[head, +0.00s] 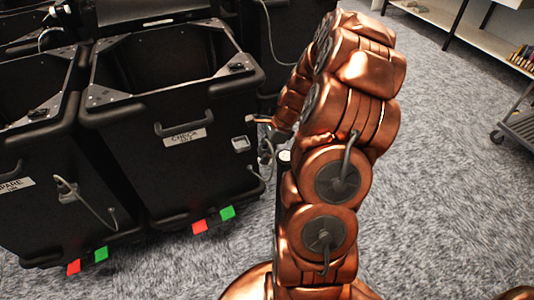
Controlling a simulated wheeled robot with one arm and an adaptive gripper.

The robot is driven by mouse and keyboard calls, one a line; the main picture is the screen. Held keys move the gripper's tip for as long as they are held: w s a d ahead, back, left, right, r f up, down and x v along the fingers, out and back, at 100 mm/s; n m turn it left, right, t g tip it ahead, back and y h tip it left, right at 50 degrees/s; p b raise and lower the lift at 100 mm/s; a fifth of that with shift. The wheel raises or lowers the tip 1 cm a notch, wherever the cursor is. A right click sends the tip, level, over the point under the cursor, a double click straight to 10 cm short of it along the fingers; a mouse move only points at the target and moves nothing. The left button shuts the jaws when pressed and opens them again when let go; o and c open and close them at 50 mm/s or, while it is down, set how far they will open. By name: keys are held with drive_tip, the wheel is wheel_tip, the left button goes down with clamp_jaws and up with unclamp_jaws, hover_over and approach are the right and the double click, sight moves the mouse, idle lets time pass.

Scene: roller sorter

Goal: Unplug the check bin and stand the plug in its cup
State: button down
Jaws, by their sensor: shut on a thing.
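The check bin (140,122) is a tall black open-topped bin in the middle left, with a white label reading CHECK. A small pale socket (241,144) is on its front face near the right corner, with no plug visible in it. My gripper (266,146) is just right of this socket, partly hidden by my copper-coloured arm. It is shut on what looks like the plug, itself mostly hidden. A thin grey cable (257,172) hangs near the gripper. A dark post with a round pale top (284,156) stands just beside my arm; I cannot tell whether it is the cup.
A bin labelled SPARE (35,190) stands at left, with a plug and cable (66,187) on its front. Red and green markers (200,227) lie at the bins' feet. Shelving (470,30) and a grey cart (520,122) are at right. Carpet is clear between.

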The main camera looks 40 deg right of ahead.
drive_tip(key=shift+w+d+p, duration=0.15)
drive_tip(key=shift+w+p, duration=1.1)
drive_tip(key=shift+w, duration=1.95)
drive_tip(key=shift+w+d+p, duration=0.15)
drive_tip(key=shift+w+p, duration=1.1)
drive_tip(key=shift+w, duration=2.5)
drive_tip(key=shift+w+r+p, duration=0.25)
drive_tip(key=shift+w+p, duration=0.05)
drive_tip(key=shift+p, duration=0.5)
drive_tip(key=shift+s+f, duration=0.15)
drive_tip(key=shift+f, duration=0.3)
drive_tip(key=shift+s+a+f, duration=0.1)
drive_tip(key=shift+f, duration=0.6)
drive_tip(key=shift+a+f, duration=0.1)
